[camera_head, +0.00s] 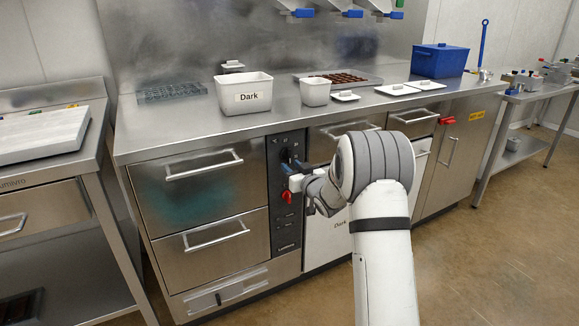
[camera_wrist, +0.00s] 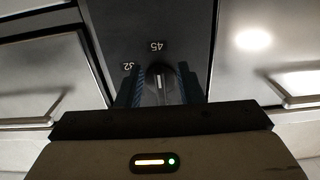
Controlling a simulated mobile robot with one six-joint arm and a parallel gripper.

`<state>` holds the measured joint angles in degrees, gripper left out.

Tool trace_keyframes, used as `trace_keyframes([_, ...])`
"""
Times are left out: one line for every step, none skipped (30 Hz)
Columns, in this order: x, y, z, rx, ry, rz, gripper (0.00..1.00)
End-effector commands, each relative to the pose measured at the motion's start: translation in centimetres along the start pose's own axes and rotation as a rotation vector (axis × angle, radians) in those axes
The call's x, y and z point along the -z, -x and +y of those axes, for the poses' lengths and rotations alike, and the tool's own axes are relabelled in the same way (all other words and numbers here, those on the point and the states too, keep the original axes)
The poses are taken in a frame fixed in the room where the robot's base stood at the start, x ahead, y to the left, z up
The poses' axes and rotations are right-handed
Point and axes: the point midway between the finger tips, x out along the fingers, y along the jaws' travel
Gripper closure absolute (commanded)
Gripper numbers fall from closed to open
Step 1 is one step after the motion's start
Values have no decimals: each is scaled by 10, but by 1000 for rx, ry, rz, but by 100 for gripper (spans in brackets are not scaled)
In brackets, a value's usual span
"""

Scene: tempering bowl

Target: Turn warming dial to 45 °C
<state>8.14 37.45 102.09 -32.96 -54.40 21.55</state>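The black warming dial (camera_wrist: 158,77) is on the dark control panel between my fingers in the wrist view. A white mark on it points up, roughly toward the printed 45 (camera_wrist: 158,47). A 32 mark (camera_wrist: 129,66) sits to its left. My gripper (camera_wrist: 159,88) has a blue-padded finger on each side of the dial and appears closed against it, though the contact edges are dark. In the head view my gripper (camera_head: 291,178) is at the panel (camera_head: 286,221), and its dial is partly hidden by my gripper.
A red switch (camera_head: 288,197) sits lower on the panel. Steel drawers with bar handles (camera_head: 204,166) stand left of it. Floor on the right is clear.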

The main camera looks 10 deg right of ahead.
Motion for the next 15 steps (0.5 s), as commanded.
trace_keyframes([3, 9, 0, -2, 0, -1, 66])
trace_keyframes([3, 15, 0, -2, 0, -1, 66])
trace_keyframes([2, 22, 1, -2, -1, -1, 66])
trace_keyframes([2, 28, 1, -3, -1, -1, 66])
trace_keyframes([2, 33, 0, -2, -1, -1, 66])
trace_keyframes([3, 40, 0, -2, -1, 0, 66])
trace_keyframes([2, 44, 0, -1, -1, -1, 66])
trace_keyframes([2, 48, 0, -1, 0, -1, 66])
trace_keyframes([2, 54, 0, -1, 0, -1, 66])
trace_keyframes([2, 57, 0, -1, 1, 0, 66])
trace_keyframes([2, 60, 0, -1, 1, 0, 66])
trace_keyframes([2, 62, -1, 0, 1, 0, 66])
trace_keyframes([2, 64, -1, 0, 1, 1, 66])
trace_keyframes([1, 65, -1, 1, 1, 1, 66])
trace_keyframes([1, 66, -1, 1, 1, 1, 66])
